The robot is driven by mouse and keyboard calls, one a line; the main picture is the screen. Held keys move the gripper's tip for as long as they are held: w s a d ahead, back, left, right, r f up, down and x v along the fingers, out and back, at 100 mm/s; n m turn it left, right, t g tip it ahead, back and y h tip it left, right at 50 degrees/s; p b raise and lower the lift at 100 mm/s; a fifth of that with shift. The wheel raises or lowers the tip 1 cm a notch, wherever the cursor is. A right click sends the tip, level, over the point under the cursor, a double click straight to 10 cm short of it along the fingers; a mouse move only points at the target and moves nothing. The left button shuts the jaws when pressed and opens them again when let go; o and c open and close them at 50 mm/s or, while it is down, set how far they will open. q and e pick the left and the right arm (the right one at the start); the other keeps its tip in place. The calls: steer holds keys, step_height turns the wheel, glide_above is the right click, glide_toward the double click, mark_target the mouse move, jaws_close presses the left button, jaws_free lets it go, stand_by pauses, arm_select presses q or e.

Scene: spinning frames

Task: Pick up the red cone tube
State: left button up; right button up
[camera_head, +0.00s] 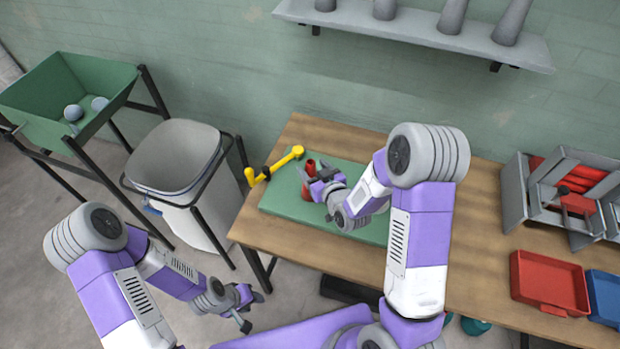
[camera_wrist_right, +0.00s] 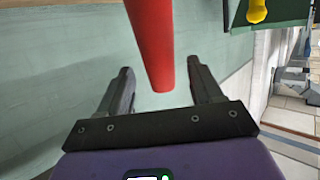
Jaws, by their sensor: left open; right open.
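The red cone tube (camera_head: 311,166) stands on the green mat (camera_head: 284,197) on the wooden table, partly hidden behind my right gripper. My right gripper (camera_head: 317,177) is open at the cone. In the right wrist view the red cone tube (camera_wrist_right: 150,42) comes down from the top edge, its narrow end reaching between the two open fingers of my right gripper (camera_wrist_right: 160,75). Gaps show on both sides, so the fingers do not appear to touch it. My left gripper (camera_head: 248,306) is open and empty, low in front of the table's left side.
A yellow arm-like piece (camera_head: 275,166) is at the mat's back left. A grey bin (camera_head: 178,165) and a green trough (camera_head: 60,95) stand left of the table. A red tray (camera_head: 548,283), a blue tray (camera_head: 605,295) and a grey rack (camera_head: 515,190) are at the right. A grey shelf (camera_head: 400,25) hangs above.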

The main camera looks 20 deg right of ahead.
steer(key=shift+x, duration=2)
jaws_close()
